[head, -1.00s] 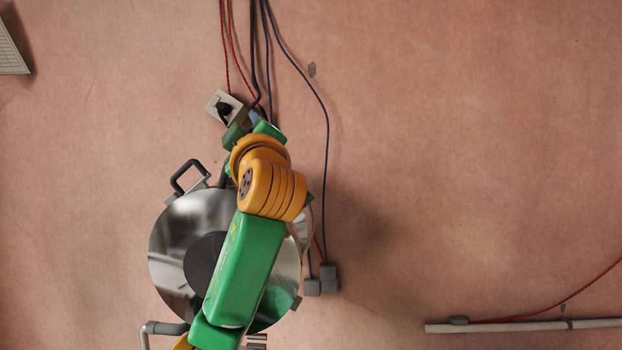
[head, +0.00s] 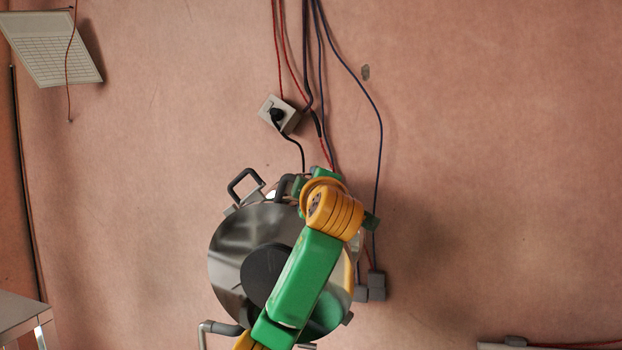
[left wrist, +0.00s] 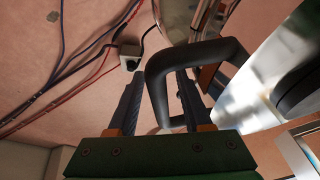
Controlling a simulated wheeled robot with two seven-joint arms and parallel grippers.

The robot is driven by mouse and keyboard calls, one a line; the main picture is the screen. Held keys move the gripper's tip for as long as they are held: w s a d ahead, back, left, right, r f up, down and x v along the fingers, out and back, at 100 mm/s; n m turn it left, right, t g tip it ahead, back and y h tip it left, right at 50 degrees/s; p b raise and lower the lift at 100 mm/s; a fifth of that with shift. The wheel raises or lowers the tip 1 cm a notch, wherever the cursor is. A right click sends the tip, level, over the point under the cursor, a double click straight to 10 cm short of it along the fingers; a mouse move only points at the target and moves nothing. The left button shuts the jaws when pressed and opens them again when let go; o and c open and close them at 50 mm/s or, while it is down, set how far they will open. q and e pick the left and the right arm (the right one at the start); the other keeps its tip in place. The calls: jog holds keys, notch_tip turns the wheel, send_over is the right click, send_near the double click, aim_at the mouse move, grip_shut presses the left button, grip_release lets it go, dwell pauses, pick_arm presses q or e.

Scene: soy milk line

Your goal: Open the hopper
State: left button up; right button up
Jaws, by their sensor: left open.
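The hopper (head: 228,260) is a round, shiny metal vessel with a dark disc at its middle, partly covered by my left arm in the head view. One dark loop handle (head: 245,183) stands at its upper left edge, and a second dark handle (head: 284,187) is beside my gripper. In the left wrist view, a black loop handle (left wrist: 158,100) has one bar between the two fingers of my left gripper (left wrist: 160,76). The fingers are open, with gaps visible beside the bar. The fingertips are hard to make out in the head view. My right gripper is not in view.
A wall socket box (head: 279,113) with a black plug hangs above the hopper. Red and blue cables (head: 320,60) run down the wall behind my gripper. Grey connectors (head: 376,287) hang right of the hopper. A table corner (head: 18,312) shows at lower left. The right wall is mostly clear.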

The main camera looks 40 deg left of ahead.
pick_arm(q)
jog(key=shift+w+f, duration=0.15)
jog(key=shift+w, duration=0.05)
grip_shut()
dwell(1.1)
